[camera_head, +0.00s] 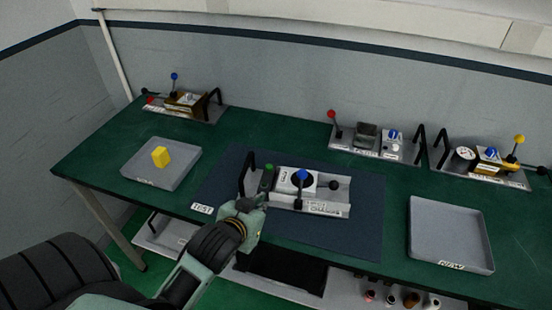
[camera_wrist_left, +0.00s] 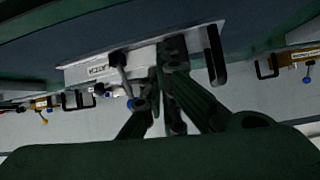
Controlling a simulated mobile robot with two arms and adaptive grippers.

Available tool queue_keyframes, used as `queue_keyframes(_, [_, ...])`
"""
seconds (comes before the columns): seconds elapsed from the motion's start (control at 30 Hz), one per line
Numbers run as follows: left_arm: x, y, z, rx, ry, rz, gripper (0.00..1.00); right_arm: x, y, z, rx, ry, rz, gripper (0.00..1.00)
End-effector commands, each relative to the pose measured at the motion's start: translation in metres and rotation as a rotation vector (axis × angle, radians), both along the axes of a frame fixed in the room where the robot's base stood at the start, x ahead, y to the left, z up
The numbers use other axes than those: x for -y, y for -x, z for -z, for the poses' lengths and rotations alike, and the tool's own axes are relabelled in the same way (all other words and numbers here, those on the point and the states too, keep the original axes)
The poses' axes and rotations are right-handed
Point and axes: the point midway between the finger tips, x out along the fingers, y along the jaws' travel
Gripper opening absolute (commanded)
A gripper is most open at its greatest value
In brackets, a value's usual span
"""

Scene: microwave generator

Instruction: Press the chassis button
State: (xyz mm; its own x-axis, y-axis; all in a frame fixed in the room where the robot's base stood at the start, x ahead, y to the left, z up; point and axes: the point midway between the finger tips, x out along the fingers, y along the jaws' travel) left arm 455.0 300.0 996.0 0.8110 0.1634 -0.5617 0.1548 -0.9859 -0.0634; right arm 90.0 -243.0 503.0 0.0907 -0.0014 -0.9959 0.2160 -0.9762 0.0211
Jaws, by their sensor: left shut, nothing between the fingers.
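The chassis (camera_head: 325,207) is a grey metal tray on the dark blue mat, with a black handle at its left end, a blue-knobbed lever (camera_head: 302,176) and a black knob at its right. A small green spot (camera_head: 268,168), which may be the button, shows at its left part, right by my fingertips. My left gripper (camera_head: 266,180) is shut and empty, over the left part of the chassis near the handle. In the left wrist view the shut fingers (camera_wrist_left: 172,48) reach the chassis plate (camera_wrist_left: 205,36); whether they touch it is unclear. My right gripper is out of view.
A tray with a yellow block (camera_head: 160,156) stands at left, and an empty grey tray (camera_head: 450,262) at right. Other lever units stand along the back of the green table (camera_head: 270,131). The mat (camera_head: 365,225) is clear right of the chassis.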

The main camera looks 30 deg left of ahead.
Motion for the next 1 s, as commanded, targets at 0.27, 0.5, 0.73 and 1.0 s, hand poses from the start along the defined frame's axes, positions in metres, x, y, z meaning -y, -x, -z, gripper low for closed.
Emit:
queue_keyframes(0.27, [-0.041, -0.046, -0.078, 0.312, -0.009, -0.063, 0.0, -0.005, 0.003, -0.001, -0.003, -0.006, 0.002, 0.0])
queue_keyframes(0.5, [-0.046, -0.051, -0.091, 0.361, -0.009, -0.069, 0.0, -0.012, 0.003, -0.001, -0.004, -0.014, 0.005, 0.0])
queue_keyframes(0.73, [-0.046, -0.052, -0.09, 0.358, -0.01, -0.068, 0.0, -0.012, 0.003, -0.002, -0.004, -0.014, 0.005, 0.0])
queue_keyframes(1.0, [-0.052, -0.078, -0.086, 0.358, -0.01, -0.068, 0.0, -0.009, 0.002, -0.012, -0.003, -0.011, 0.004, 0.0])
